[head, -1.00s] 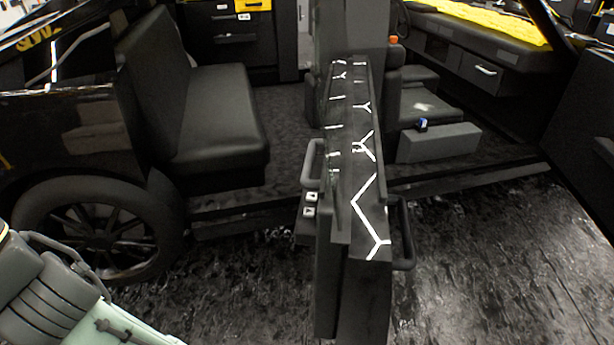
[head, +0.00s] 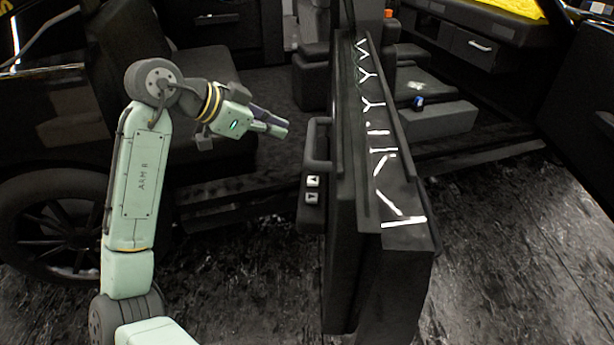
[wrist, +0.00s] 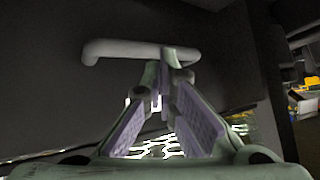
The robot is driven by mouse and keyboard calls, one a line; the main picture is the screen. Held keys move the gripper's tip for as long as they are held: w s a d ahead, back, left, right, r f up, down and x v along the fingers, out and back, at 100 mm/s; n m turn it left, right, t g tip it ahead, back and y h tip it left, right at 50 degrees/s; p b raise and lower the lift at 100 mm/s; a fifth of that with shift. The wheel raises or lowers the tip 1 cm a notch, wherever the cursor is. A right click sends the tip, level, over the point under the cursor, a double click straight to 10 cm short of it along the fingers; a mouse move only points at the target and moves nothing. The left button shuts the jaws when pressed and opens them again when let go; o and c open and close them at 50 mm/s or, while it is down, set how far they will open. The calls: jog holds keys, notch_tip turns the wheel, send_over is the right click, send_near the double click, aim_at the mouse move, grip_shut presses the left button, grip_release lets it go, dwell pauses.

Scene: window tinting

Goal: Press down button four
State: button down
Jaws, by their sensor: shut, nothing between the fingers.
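Two small white buttons sit on a dark block on the left face of the open car door (head: 345,240) in the head view. The upper button (head: 313,181) bears an up arrow and the lower button (head: 312,198) a down arrow. No number is readable on either. My gripper (head: 284,129) is up and left of the buttons, apart from them, pointing toward the door handle (head: 318,145). Its fingers are shut and empty. Small white patches behind the fingers cannot be identified.
The door's top edge (head: 375,130) carries white zigzag lines. A black bench seat (head: 200,90) and the car's wheel (head: 45,235) are on the left. Dark, shiny floor (head: 500,260) lies clear to the right of the door.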

jog(key=s+f+g, duration=0.1)
jog(key=s+f+m+g, duration=0.1)
jog(key=s+f+g, duration=0.1)
jog(key=shift+d+f, duration=0.1)
jog(key=shift+f, duration=0.15)
jog(key=shift+w, duration=0.1)
jog(key=p, duration=0.1)
send_over(309, 198)
notch_tip(309, 198, down, 7)
jog(key=shift+r, duration=0.1)
notch_tip(309, 198, down, 3)
jog(key=shift+f+p, duration=0.2)
jog(key=shift+p, duration=0.25)
jog(key=shift+f, duration=0.45)
